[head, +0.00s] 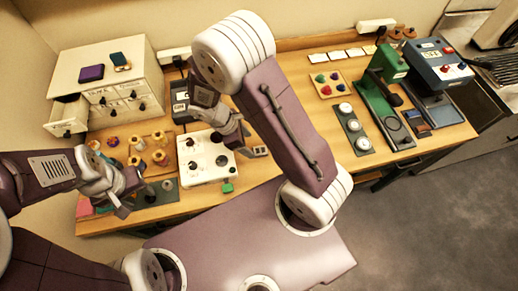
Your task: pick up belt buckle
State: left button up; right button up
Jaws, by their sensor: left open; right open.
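I cannot pick out a belt buckle for certain in the head view; the small items are too small to tell or partly hidden by my arms. My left gripper (128,193) is open over the left front of the table, beside a small dark mat. My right gripper (254,151) is open, at the right edge of a white panel (215,168) with dark knobs. Nothing shows between the jaws of either gripper. My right arm arches across the middle and hides part of the table behind it.
A white drawer cabinet (146,78) stands back left, one drawer (66,117) pulled out, a purple item (91,73) on top. A wooden tray of spools (150,145) is in front. At right are a green press (386,66) and a blue box (437,62).

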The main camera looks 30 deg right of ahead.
aim_at(259, 150)
jog(key=d+f, duration=0.2)
jog(key=shift+w+f, duration=0.25)
jog(key=shift+f, duration=0.05)
jog(key=shift+s+d+f, duration=0.1)
jog(key=shift+s+f, duration=0.1)
jog(key=shift+f, duration=0.1)
jog(key=x, duration=0.3)
jog(key=shift+f, duration=0.4)
jog(key=shift+w+d+f, duration=0.1)
jog(key=shift+d+f, duration=0.1)
jog(key=shift+d, duration=0.05)
jog(key=shift+a+r, duration=0.1)
jog(key=c, duration=1.1)
pick_arm(q)
jog(key=shift+w+d, duration=0.2)
jog(key=shift+d, duration=0.2)
pick_arm(e)
grip_shut()
jog(key=shift+r, duration=0.1)
